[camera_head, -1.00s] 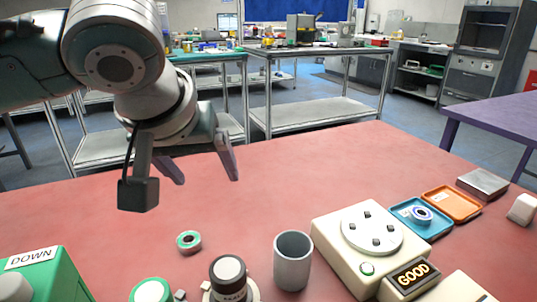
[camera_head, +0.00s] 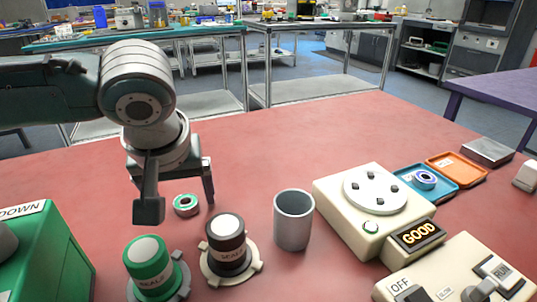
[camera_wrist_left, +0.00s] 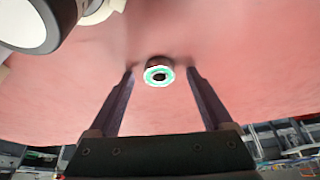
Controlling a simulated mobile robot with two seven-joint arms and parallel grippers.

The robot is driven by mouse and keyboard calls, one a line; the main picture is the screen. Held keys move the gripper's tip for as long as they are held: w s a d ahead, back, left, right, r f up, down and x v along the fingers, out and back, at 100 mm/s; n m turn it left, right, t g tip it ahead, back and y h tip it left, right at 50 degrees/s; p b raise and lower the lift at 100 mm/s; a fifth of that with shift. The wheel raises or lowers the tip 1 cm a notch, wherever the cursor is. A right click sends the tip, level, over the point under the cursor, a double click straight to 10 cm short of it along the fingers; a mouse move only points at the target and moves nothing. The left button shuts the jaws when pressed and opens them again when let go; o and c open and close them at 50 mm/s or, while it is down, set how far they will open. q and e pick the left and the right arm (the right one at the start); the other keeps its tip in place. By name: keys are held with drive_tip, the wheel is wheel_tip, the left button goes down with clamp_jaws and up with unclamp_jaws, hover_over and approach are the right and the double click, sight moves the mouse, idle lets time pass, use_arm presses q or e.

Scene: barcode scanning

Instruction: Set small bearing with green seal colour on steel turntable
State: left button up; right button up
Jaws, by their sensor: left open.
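The small green-sealed bearing (camera_head: 186,205) lies flat on the red table. My left gripper (camera_head: 184,190) is open and reaches down close to it. In the left wrist view the bearing (camera_wrist_left: 159,75) shows its green ring between the two fingertips, with a gap on each side. The turntable (camera_head: 374,188) is a pale round disc with several dark pads on a cream box to the right; the disc is empty. My right gripper is not in view.
A grey cup (camera_head: 293,222) stands between the bearing and the cream box. Green (camera_head: 150,266) and dark (camera_head: 227,247) capped cylinders stand in front of the bearing. A blue tray (camera_head: 440,187) holds a blue-violet ringed bearing; an orange tray (camera_head: 460,168) is empty. A GOOD sign (camera_head: 416,236) is lit.

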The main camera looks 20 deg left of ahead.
use_arm(q)
clamp_jaws()
idle(0.7)
